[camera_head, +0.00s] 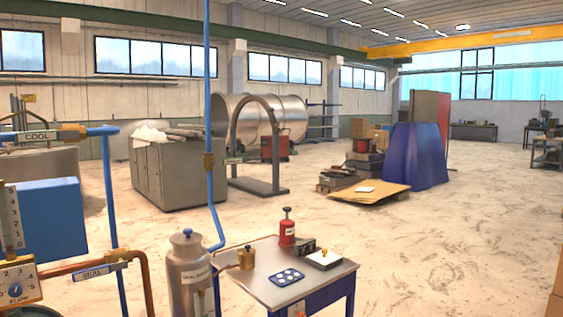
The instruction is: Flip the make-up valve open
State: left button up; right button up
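No valve with a readable make-up label shows, so I cannot tell which part is the make-up valve. A blue vertical pipe (211,90) comes down to a grey metal canister (190,270) with a partly readable label. A brass fitting (209,161) sits on this pipe, with a small tag beside it too small to read. At the left, a pipe tag reads COOL (38,137) and another reads SEAL (100,267). A flow dial (15,290) is at the lower left edge. Neither of my grippers is in view.
A small metal-topped table (262,296) holds a red can (287,232), a brass pot (246,258) and a blue tray (287,277). A grey cabinet (170,175) stands behind. A blue box (45,217) is at left. Open floor (440,240) lies to the right.

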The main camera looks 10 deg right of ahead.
aim_at(230, 161)
jog(key=i+u, duration=0.1)
jog(key=u, duration=0.25)
jog(key=l+u, duration=0.15)
jog(key=u, duration=0.2)
jog(key=i+l+u, duration=0.1)
jog(key=u, duration=0.25)
jog(key=i+l+u, duration=0.15)
jog(key=l, duration=0.3)
jog(key=i+l+u, duration=0.15)
jog(key=l, duration=0.35)
jog(key=i+l+u, duration=0.15)
jog(key=l, duration=0.35)
jog(key=l+u, duration=0.15)
jog(key=l, duration=0.35)
